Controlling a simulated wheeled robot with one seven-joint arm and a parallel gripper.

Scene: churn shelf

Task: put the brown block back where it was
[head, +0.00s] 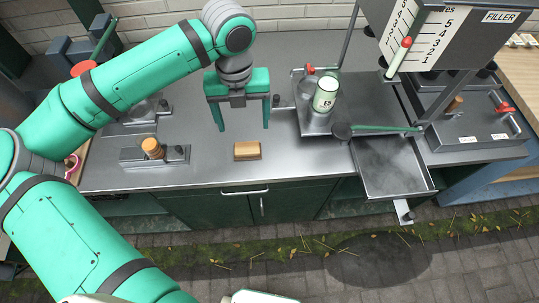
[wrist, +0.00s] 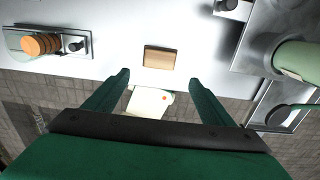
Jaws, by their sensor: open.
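The brown block (head: 247,151) lies flat on the grey counter near its front edge. It also shows in the wrist view (wrist: 159,57), beyond the fingertips and roughly midway between them. My gripper (head: 244,127) is open and empty, above the counter and a little behind and above the block in the head view. Its two green fingers also show in the wrist view (wrist: 163,78), spread wide and apart from the block. No mark for the block's earlier place can be made out.
A metal plate with an orange-brown knob (head: 152,148) sits left of the block. To the right, a tray (head: 311,122) carries a pale green labelled can (head: 326,95). A lower metal tray (head: 393,170) juts past the counter front. The filler machine (head: 440,35) stands at right. Counter around the block is clear.

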